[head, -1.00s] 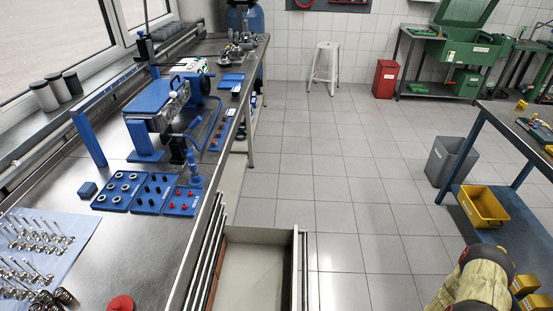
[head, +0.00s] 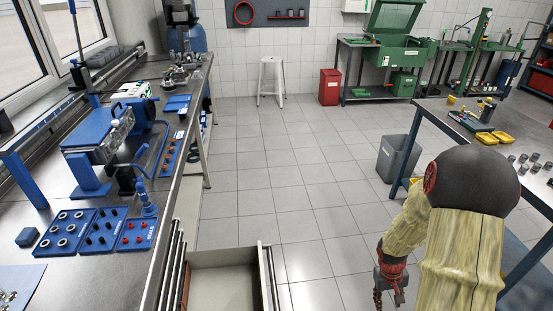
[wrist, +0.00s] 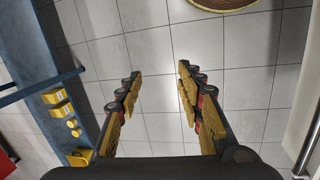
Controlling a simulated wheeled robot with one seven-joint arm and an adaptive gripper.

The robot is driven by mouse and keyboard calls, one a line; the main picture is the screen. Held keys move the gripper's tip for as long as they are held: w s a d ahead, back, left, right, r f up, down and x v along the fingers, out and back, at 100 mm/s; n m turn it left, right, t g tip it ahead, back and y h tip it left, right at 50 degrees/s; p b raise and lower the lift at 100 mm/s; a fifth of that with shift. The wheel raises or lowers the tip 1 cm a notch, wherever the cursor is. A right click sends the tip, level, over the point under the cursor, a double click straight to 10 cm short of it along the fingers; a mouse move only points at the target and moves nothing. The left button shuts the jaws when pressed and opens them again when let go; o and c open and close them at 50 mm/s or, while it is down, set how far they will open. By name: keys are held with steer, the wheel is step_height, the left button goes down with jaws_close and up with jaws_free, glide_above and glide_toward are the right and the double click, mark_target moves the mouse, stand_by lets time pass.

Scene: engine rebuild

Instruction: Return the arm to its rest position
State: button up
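My arm stands at the right of the head view in a pale yellow cover with dark grey joints, folded close to my body. My gripper hangs low in the head view (head: 391,290), partly cut by the bottom edge. In the wrist view my gripper (wrist: 160,88) has its two yellow-padded fingers wide apart, with only floor tiles between them. It holds nothing and touches nothing that I can see.
An open drawer (head: 228,284) juts from the left steel bench (head: 90,193) below the blue trays. A right-hand table (head: 480,130) stands close to my arm, with a grey bin (head: 397,158) beside it. The tiled floor (head: 270,160) between is clear.

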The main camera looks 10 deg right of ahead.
steer(key=s+a+r+t, duration=0.2)
steer(key=a+r, duration=0.7)
steer(key=r, duration=0.3)
steer(key=s+a+r+n+t+y, duration=0.1)
steer(key=s+a+r+t, duration=0.1)
steer(key=a+r, duration=0.7)
steer(key=s+a+r+n+t+y, duration=0.1)
steer(key=s+a+r+t, duration=0.1)
steer(key=a+r, duration=0.6)
step_height(320, 180, up, 8)
steer(key=shift+s+a+f+t, duration=0.15)
steer(key=shift+s+a+t, duration=0.25)
steer(key=shift+t, duration=0.1)
